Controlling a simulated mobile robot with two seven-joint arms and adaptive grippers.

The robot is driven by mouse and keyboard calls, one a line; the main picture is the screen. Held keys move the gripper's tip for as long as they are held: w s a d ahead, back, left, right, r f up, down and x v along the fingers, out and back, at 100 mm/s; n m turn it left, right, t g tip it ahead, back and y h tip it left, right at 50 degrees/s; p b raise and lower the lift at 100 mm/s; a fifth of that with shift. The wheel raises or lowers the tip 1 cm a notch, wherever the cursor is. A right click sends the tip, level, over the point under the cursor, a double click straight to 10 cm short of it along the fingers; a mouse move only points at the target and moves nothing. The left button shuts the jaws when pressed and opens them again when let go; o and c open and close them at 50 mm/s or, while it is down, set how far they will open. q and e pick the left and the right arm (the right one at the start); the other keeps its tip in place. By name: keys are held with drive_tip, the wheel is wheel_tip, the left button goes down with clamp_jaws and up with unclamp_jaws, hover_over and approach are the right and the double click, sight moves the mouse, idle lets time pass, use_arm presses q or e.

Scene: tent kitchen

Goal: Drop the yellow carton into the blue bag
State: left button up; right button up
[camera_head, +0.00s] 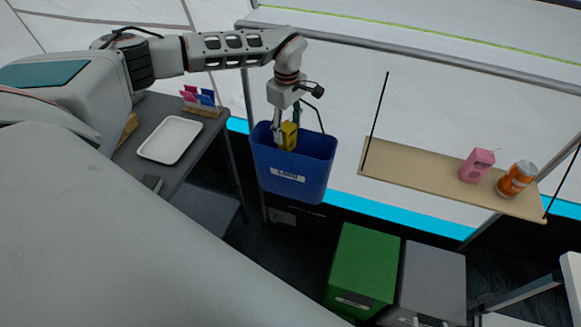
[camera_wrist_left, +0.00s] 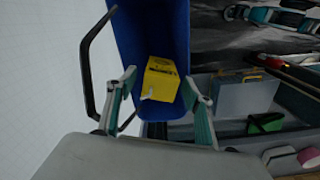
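The blue bag (camera_head: 290,175) hangs open-topped near the middle of the head view, with a black handle and a white label. The yellow carton (camera_head: 289,136) is at the bag's mouth, against its inside. In the left wrist view, the carton (camera_wrist_left: 161,79) shows in front of the blue inside wall of the bag (camera_wrist_left: 150,30). My left gripper (camera_head: 287,128) points down into the bag's mouth. In the wrist view its fingers (camera_wrist_left: 158,80) are spread wide, with a gap beside the carton. I cannot tell how deep the carton is. My right gripper is not in view.
A wooden hanging shelf (camera_head: 410,176) at the right holds a pink carton (camera_head: 477,165) and an orange can (camera_head: 516,179). A green bin (camera_head: 363,265) and a grey bin (camera_head: 432,280) stand below. A white tray (camera_head: 170,140) lies on the left table.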

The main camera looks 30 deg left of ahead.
use_arm(q)
drive_tip(key=shift+r, duration=0.1)
wheel_tip(320, 180, up, 12)
idle(0.7)
drive_tip(key=shift+s, duration=0.1)
idle(0.3)
